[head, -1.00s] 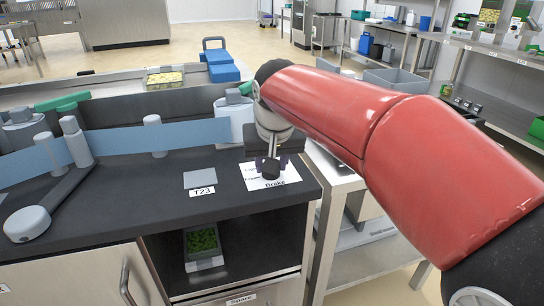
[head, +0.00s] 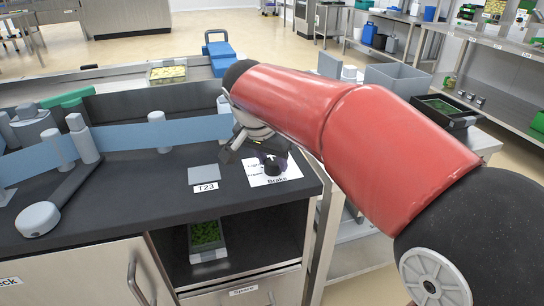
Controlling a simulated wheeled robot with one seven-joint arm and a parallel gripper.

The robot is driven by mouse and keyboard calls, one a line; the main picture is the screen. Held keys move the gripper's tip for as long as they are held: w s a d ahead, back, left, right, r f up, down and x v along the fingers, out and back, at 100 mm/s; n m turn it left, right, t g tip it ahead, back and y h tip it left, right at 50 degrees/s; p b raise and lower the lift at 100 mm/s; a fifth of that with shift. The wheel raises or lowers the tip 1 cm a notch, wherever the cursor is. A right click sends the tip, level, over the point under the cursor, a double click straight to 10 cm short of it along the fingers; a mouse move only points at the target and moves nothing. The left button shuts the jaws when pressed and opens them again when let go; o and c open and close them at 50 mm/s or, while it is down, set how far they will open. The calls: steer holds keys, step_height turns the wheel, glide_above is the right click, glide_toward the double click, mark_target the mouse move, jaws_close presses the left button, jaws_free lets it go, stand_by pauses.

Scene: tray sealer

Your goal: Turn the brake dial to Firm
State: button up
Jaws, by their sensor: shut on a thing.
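The brake dial (head: 273,169) is a small black knob on a white card (head: 258,180) marked "Brake", near the counter's front right corner. Small words sit at the card's left; the upper one looks like "Light", the lower one is too blurred to read surely. A pale mark shows on top of the knob, but I cannot tell its exact setting. My gripper (head: 270,157) comes down from above at the end of my red arm and is shut on the dial. Its dark body is turned aslant, and its fingertips are small and partly hidden.
A grey square plate (head: 204,175) labelled T23 lies left of the card. A blue band (head: 115,143) runs past grey posts behind it. A shelf below holds a tray of greens (head: 206,236).

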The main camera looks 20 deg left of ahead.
stand_by(0.4)
steer(key=o, duration=1)
steer(key=v, duration=0.8)
steer(key=shift+p, duration=0.4)
steer(key=shift+f, duration=0.1)
